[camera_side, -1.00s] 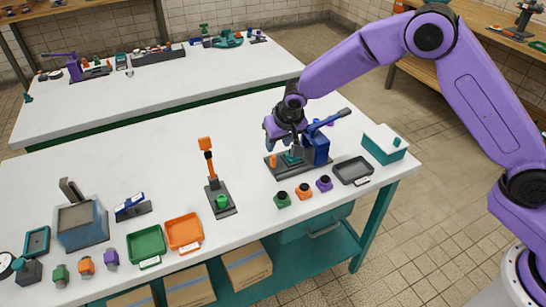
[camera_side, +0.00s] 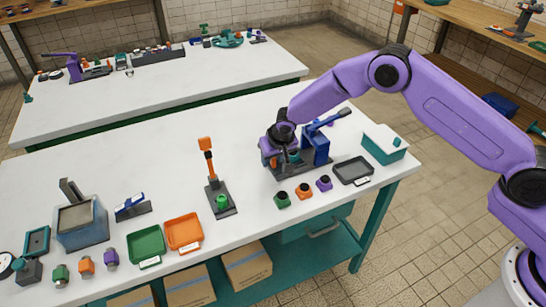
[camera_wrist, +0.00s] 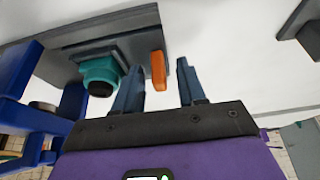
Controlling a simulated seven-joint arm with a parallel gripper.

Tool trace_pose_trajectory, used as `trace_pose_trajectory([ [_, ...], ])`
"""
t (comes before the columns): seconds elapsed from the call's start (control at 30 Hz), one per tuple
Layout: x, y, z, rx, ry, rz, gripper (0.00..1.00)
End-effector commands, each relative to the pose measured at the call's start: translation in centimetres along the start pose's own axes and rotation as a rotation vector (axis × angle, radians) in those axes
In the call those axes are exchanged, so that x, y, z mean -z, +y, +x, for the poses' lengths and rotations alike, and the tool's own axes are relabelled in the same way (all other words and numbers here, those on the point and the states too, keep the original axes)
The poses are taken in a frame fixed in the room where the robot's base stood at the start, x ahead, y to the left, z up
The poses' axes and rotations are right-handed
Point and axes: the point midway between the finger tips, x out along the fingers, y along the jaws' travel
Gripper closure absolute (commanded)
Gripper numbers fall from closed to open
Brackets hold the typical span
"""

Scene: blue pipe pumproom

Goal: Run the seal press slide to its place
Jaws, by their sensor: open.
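The seal press, with a blue frame (camera_side: 318,147) and long blue lever, stands on a dark base near the table's right end. It also shows at the left of the wrist view (camera_wrist: 18,75). Its slide, a grey plate carrying a teal round part (camera_wrist: 100,70), lies beside the frame. An upright orange tab (camera_wrist: 158,70) stands at the plate's edge. My gripper (camera_wrist: 159,64) is open, with one finger on each side of the tab in the picture; contact cannot be told. In the side view, my gripper (camera_side: 281,160) hides much of the slide.
Green (camera_side: 282,200), orange (camera_side: 304,191) and purple (camera_side: 324,183) pieces stand in front of the press. A grey tray (camera_side: 353,170) and a teal-and-white box (camera_side: 385,144) are to its right. An orange-topped lever stand (camera_side: 209,175) is to its left.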

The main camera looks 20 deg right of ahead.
Motion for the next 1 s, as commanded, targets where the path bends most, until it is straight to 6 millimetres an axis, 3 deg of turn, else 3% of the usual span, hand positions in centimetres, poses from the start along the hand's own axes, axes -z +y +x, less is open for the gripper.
trace_pose_trajectory([
  [0.07,0.0,0.0,0.0,0.0,0.0,0.0,0.63],
  [0.17,0.0,0.0,0.0,0.0,0.0,0.0,0.95],
  [0.2,0.0,0.0,0.0,0.0,0.0,0.0,1.0],
  [0.37,0.0,0.2,0.0,-0.001,0.0,0.001,1.0],
  [0.67,0.1,3.9,-0.1,-0.002,-0.001,0.002,1.0],
  [0.97,0.1,4.1,-0.1,-0.001,0.0,0.002,1.0],
  [1.0,0.1,4.1,-0.1,-0.001,0.0,0.002,0.71],
])
